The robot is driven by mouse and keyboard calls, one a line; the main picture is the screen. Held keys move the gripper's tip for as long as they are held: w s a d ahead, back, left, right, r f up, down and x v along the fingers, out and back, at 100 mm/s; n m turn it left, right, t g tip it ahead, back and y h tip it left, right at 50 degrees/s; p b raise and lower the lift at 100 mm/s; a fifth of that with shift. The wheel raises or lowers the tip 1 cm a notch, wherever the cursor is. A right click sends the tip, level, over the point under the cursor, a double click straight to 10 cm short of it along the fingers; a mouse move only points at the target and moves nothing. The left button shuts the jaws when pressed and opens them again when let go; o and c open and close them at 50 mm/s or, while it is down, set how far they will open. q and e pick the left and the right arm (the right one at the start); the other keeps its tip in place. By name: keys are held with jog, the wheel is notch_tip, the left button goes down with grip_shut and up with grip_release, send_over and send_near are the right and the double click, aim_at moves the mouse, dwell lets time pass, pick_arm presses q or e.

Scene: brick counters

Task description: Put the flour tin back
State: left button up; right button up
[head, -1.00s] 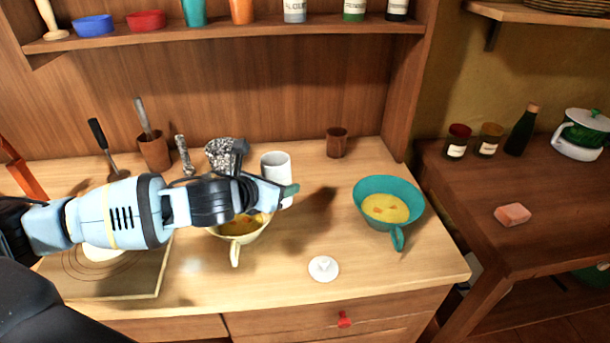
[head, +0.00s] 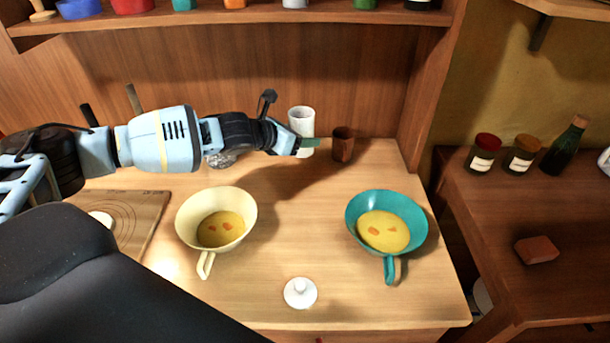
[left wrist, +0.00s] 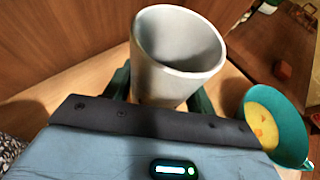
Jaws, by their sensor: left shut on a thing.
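The white flour tin (head: 301,119) is an open, lidless cylinder near the back of the counter. My left gripper (head: 308,143) is shut around its lower part; the tin stands upright between the fingers. In the left wrist view the tin (left wrist: 172,80) shows its open mouth, and it looks empty as far as I can see. Whether its base touches the counter is hidden by the gripper. A white round lid with a knob (head: 300,292) lies on the counter near the front edge. My right gripper is not in view.
A brown cup (head: 342,145) stands just right of the tin. A cream pan (head: 187,222) and a teal pan (head: 419,236), both with yellow contents, sit nearer the front. A shelf (head: 300,17) with several containers runs above. A board (head: 140,218) lies at left.

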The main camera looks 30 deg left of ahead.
aim_at(301, 153)
pick_arm(q)
notch_tip(301, 153, down, 4)
jog(key=shift+s+f, duration=0.1)
jog(key=shift+f, duration=0.6)
notch_tip(301, 153, down, 4)
jog(key=shift+f+b, duration=0.1)
jog(key=shift+b, duration=0.3)
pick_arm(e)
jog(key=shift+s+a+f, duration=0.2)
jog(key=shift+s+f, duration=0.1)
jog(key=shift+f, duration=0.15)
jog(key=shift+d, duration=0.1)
pick_arm(q)
jog(key=shift+f, duration=0.15)
jog(key=o, duration=1.2)
